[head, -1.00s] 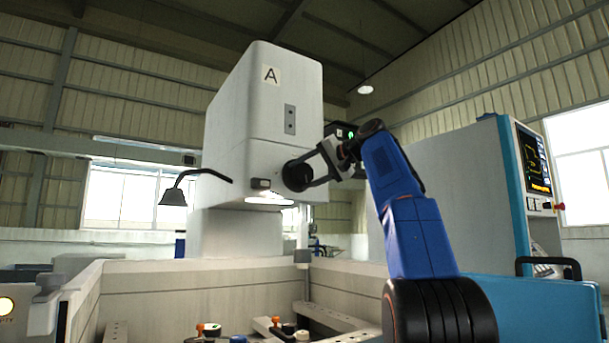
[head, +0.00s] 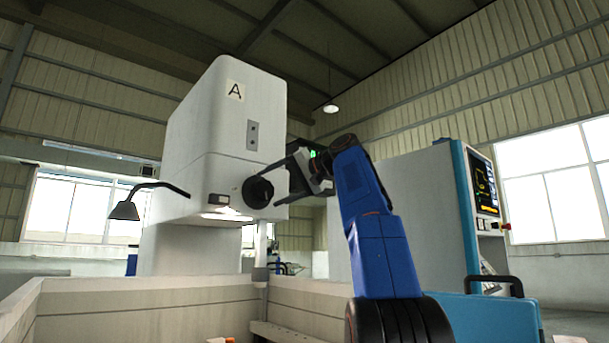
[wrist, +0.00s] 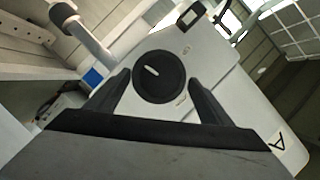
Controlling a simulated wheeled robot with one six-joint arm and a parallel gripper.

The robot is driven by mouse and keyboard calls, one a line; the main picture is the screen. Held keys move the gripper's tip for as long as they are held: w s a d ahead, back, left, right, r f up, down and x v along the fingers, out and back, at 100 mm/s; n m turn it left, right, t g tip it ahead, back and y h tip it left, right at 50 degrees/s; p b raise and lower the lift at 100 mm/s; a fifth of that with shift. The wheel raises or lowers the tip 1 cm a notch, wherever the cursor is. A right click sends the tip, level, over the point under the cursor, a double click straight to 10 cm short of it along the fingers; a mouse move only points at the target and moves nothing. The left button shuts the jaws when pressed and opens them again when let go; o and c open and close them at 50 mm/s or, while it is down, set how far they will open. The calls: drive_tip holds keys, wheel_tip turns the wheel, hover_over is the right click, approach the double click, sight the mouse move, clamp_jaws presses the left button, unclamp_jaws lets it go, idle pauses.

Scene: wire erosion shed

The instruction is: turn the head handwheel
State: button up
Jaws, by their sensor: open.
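The head handwheel (head: 257,192) is a round black wheel low on the front of the white machine head (head: 222,140) marked A. My gripper (head: 283,177) is just right of the handwheel in the head view. In the wrist view my gripper (wrist: 163,98) has its two dark fingers apart, one on each side of the wheel's lower part. It is open and does not grip the wheel. Whether a fingertip touches the rim I cannot tell.
A black lamp on a bent arm (head: 125,208) hangs left of the head. The tank wall (head: 150,307) runs below. A control cabinet with a screen (head: 484,186) and a blue case (head: 480,318) stand to the right.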

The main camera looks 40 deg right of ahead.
drive_tip(key=v, duration=1.3)
drive_tip(key=shift+s+d, duration=0.15)
drive_tip(key=shift+s, duration=0.05)
drive_tip(key=m+t, duration=0.6)
drive_tip(key=m, duration=1.2)
approach(267, 193)
drive_tip(key=shift+y, duration=0.4)
drive_tip(key=x, duration=1.1)
drive_tip(key=shift+w+d, duration=0.1)
drive_tip(key=shift+d, duration=0.05)
drive_tip(key=c, duration=1.1)
